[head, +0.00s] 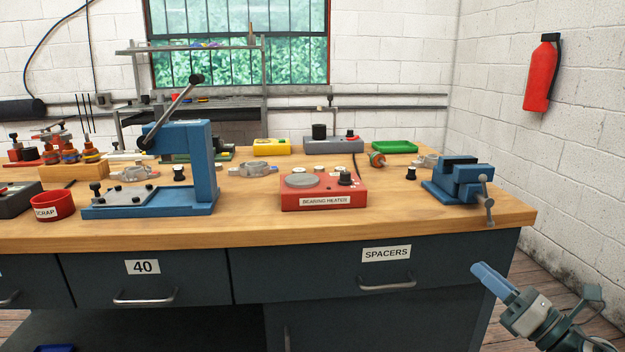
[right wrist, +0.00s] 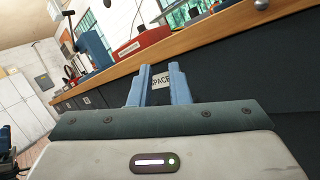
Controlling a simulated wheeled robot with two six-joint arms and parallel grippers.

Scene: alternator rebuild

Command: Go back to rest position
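My right gripper (head: 482,271) shows at the lower right of the head view, in front of the bench and below its top, right of the drawer marked SPACERS (head: 387,270). In the right wrist view its two blue fingers (right wrist: 160,70) stand apart with a gap between them. Part of the SPACERS label shows through that gap, and I see nothing held. The fingers look clear of the drawer front. My left gripper is in neither view.
The wooden bench top (head: 400,212) carries a blue press (head: 205,170), a red bearing heater (head: 323,192), a blue vise (head: 460,182) and a red scrap cup (head: 53,206). Drawers below are shut. Open floor lies right of the bench. A red extinguisher (head: 540,75) hangs on the wall.

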